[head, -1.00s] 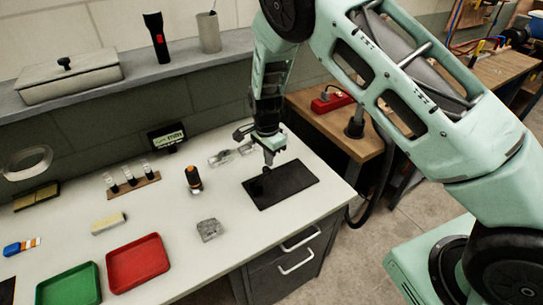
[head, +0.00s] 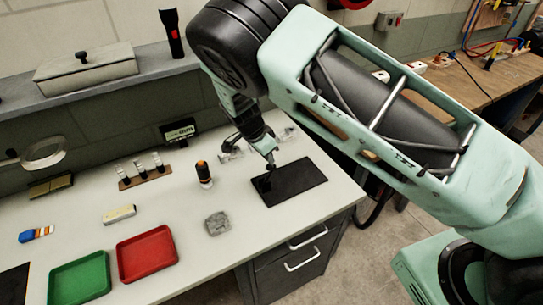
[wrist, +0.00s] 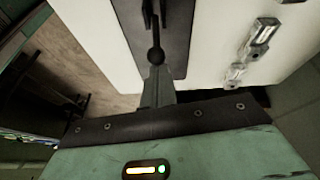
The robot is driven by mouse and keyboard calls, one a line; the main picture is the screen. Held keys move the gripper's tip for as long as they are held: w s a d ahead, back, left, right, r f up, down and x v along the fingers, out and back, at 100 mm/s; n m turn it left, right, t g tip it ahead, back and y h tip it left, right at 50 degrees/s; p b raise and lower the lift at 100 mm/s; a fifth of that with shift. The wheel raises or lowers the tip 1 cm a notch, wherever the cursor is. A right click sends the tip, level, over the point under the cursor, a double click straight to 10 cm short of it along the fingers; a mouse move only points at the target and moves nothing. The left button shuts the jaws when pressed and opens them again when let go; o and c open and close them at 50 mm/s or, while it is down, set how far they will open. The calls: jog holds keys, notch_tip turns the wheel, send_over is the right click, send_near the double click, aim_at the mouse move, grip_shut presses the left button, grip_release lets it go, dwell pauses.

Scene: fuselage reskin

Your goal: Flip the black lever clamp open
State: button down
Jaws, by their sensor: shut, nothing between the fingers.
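The black lever clamp (wrist: 155,18) shows in the wrist view as a dark lever with a round ball knob, over the dark mat (wrist: 178,40). In the head view the clamp (head: 264,184) is a small dark shape at the left edge of the black mat (head: 297,182), hard to tell from it. My gripper (wrist: 157,78) is shut and empty, its tips just short of the ball knob in the wrist view. I cannot tell whether they touch. In the head view my gripper (head: 271,163) is low over the mat's upper left part.
Clear and metal pieces (wrist: 262,38) lie beside the mat. An orange-topped black cylinder (head: 204,174), grey block (head: 217,223), red tray (head: 147,256) and green tray (head: 80,279) stand left on the white bench. The bench's right edge is near the mat.

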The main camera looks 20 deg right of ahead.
aim_at(267, 169)
jog(key=shift+s+a+f+h+b, duration=0.1)
jog(key=shift+s+a+h+b, duration=0.1)
jog(key=shift+a+h+b, duration=0.3)
jog(key=shift+s+a+f+h+b, duration=0.1)
jog(key=shift+s+a+h+b, duration=0.1)
jog(key=shift+a+h, duration=0.45)
jog(key=shift+s+a+b, duration=0.15)
jog(key=shift+a+b, duration=0.4)
jog(key=shift+a, duration=0.05)
dwell(0.3)
